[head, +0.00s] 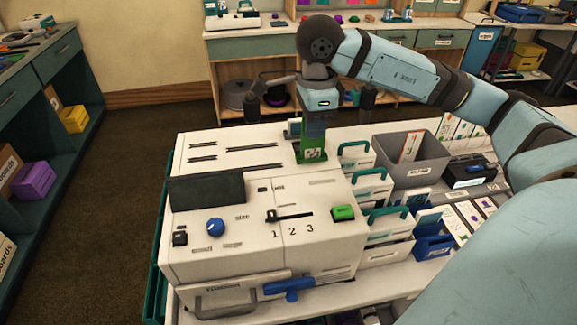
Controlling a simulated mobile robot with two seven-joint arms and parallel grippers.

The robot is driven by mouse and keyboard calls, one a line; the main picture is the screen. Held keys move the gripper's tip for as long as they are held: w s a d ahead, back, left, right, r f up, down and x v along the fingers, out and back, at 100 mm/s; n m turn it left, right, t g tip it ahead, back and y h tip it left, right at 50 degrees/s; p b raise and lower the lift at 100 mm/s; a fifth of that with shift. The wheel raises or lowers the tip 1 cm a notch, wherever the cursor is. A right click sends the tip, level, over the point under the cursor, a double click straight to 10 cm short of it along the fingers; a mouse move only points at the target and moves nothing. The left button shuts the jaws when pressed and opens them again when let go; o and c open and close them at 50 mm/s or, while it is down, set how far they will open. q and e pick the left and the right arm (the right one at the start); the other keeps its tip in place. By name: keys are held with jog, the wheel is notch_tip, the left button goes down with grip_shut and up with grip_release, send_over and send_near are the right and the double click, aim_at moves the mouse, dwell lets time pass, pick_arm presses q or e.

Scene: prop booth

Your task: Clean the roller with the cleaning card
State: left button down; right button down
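A green card-like piece (312,149) with a white printed label stands upright over the back part of a large white machine (250,262). My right gripper (313,132) points straight down and appears shut on its upper end. The piece's lower edge is at the machine's top, by the dark slots; I cannot tell whether it is inserted. No roller is clearly visible. The machine has a dark screen (206,191), a blue knob (215,227), a slider (271,216) marked 1 2 3, a green button (343,213) and a blue lever (290,286) in front. My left gripper is out of view.
White bins with green handles (388,221) stand close along the machine's right side. Behind them are a grey bin (440,158), a black box (466,173) and upright cards. Shelves line the back wall. The floor at the left is clear.

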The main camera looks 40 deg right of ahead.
dwell(0.5)
jog(key=shift+r, duration=0.1)
jog(key=shift+r+p, duration=0.8)
jog(key=shift+r, duration=0.4)
jog(key=shift+r+p, duration=0.8)
jog(key=shift+r, duration=0.5)
jog(key=shift+s+f, duration=0.1)
